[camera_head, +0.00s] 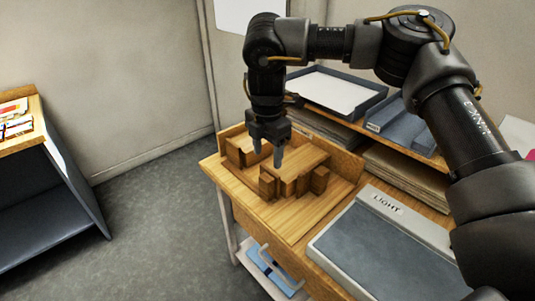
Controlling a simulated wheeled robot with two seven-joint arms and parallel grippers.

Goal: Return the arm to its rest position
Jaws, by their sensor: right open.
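My right arm (465,125) comes in from the right and arches over the wooden table. Its gripper (268,157) points down at the table's far left part, with its two fingers apart and nothing seen between them. The fingertips are over or just in front of a wooden puzzle-like tray (308,158) with several brown wooden blocks (268,186) along its near edge. Whether the fingertips touch anything cannot be told. My left gripper is not in view.
A grey light pad (375,255) lies on the table (240,192) at the front right. Paper trays (335,90) and a shelf with stacked sheets (400,178) stand behind. Another table (35,140) stands at the far left, with open floor between.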

